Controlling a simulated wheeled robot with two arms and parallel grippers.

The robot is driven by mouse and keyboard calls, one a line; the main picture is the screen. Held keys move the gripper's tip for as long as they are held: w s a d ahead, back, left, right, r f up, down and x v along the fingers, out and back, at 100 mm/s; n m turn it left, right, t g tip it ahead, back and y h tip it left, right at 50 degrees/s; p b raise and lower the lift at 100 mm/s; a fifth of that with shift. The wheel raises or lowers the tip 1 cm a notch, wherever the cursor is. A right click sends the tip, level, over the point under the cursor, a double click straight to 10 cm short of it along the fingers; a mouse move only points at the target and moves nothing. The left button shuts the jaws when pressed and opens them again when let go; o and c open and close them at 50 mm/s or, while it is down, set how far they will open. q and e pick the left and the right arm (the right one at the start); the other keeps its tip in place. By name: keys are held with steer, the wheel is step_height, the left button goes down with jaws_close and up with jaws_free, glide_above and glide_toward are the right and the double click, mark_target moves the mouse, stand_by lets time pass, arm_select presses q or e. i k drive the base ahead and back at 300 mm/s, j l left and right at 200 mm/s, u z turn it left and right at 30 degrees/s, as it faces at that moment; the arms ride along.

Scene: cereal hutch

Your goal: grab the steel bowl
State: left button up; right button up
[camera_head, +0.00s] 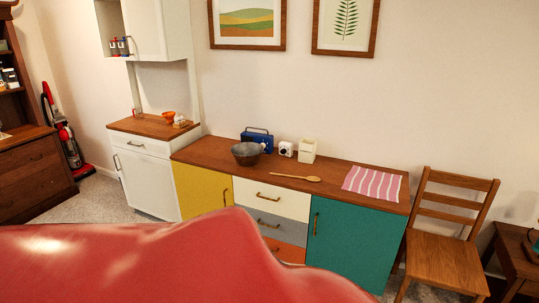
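A dark grey metallic bowl (246,154), which looks like the steel bowl, stands upright on the wooden top of the long sideboard (335,180). It sits left of the middle, near the front edge. No gripper shows in the head view, so neither one is seen near the bowl. A large glossy red surface (150,262) fills the bottom of the picture and hides the floor and the lower left front of the sideboard.
A blue radio (257,139) stands behind the bowl. A small white device (286,149), a cream container (307,150), a wooden spoon (296,177) and a striped cloth (371,183) lie to its right. A white hutch (146,165) stands left, a wooden chair (446,258) right.

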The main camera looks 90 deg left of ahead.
mark_target(248, 154)
steer(key=u, duration=2.95)
